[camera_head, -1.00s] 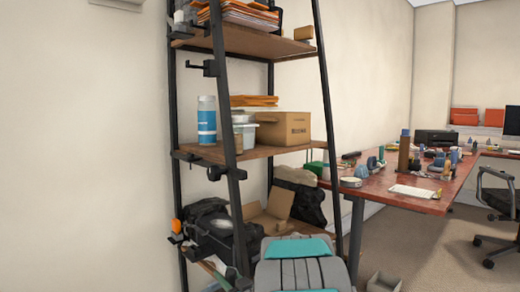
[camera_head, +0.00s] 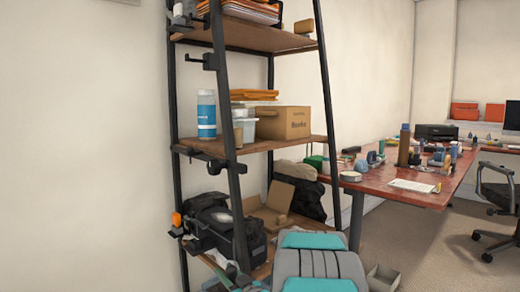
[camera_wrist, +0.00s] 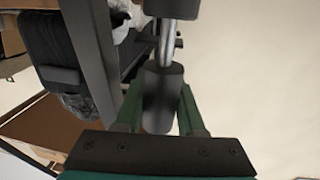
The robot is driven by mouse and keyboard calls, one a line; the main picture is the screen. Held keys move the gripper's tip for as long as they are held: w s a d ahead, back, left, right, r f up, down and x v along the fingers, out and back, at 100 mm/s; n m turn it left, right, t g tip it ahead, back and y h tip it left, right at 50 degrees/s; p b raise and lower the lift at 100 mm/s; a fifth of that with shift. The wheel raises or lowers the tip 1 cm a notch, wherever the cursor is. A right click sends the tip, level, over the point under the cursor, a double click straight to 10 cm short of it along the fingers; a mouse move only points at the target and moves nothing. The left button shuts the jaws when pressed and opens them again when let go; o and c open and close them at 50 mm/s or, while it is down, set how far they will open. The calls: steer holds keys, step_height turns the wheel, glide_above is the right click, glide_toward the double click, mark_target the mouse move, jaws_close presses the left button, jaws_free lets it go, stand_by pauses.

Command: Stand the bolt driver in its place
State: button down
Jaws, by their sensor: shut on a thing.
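In the wrist view, my gripper (camera_wrist: 160,118) has green fingers closed on the dark grey cylindrical handle of the bolt driver (camera_wrist: 160,88). A bright metal shaft runs from the handle toward the top of the picture, to another dark cylindrical part at the top edge. A dark bracket (camera_wrist: 178,43) shows close beside the shaft; I cannot tell if they touch. The dark shelf upright (camera_wrist: 92,60) is just left of the driver. In the head view, my grey and teal arm fills the bottom, and the gripper cannot be made out.
The ladder shelf's middle board (camera_head: 270,145) bears a blue-labelled bottle (camera_head: 206,115) and a cardboard box (camera_head: 284,122). Black brackets (camera_head: 209,61) stick out from its uprights. A black bag (camera_head: 222,225) lies low down. A red table (camera_head: 385,190) stands right; the left wall is bare.

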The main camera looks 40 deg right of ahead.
steer(key=shift+f, duration=0.15)
steer(key=shift+c, duration=2.2)
jaws_free()
